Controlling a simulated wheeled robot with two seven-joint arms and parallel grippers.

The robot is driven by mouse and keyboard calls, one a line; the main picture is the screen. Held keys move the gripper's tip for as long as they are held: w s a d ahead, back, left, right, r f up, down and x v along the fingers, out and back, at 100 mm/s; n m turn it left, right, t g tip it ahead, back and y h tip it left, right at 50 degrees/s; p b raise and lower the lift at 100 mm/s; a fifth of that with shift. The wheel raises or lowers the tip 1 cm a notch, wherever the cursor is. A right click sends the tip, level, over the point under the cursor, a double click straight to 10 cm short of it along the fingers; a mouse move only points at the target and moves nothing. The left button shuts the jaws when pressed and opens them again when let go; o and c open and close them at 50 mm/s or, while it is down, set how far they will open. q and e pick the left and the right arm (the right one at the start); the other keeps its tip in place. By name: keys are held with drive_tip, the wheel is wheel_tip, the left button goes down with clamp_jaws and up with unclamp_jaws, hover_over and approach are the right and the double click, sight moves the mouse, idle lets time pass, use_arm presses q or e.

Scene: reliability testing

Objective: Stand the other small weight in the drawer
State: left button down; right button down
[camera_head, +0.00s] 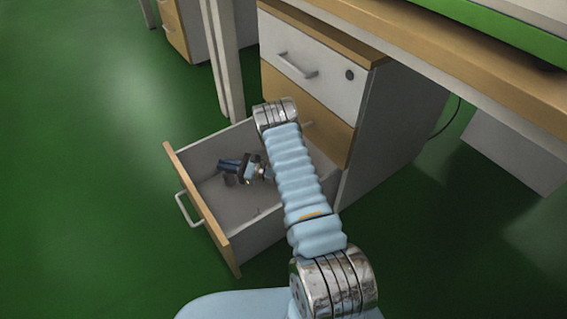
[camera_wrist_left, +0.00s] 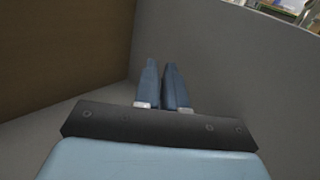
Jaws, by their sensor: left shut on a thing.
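The open drawer (camera_head: 185,173) is pulled out from the lower part of the cabinet, with a wooden front and grey inside. My left gripper (camera_head: 224,165) is down inside the drawer; it also shows in the left wrist view (camera_wrist_left: 161,72). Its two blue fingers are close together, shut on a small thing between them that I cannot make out. The fingers point at a corner between the wooden drawer front and a grey side wall. I see no other weight clearly; my arm hides part of the drawer. My right gripper is out of view.
The cabinet (camera_head: 313,70) stands behind the drawer, its white upper drawer shut. A wooden desk top (camera_head: 450,45) overhangs on the right. A grey desk leg (camera_head: 225,70) stands behind the drawer on the left. The green floor (camera_head: 95,200) left of the drawer is clear.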

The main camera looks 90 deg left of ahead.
use_arm(q)
drive_tip(key=shift+f, duration=0.3)
drive_tip(key=c, duration=1.6)
unclamp_jaws()
drive_tip(key=shift+f, duration=0.1)
drive_tip(key=o, duration=0.4)
drive_tip(key=shift+w, duration=0.2)
drive_tip(key=v, duration=0.7)
drive_tip(key=shift+d+p, duration=0.1)
drive_tip(key=shift+p, duration=0.2)
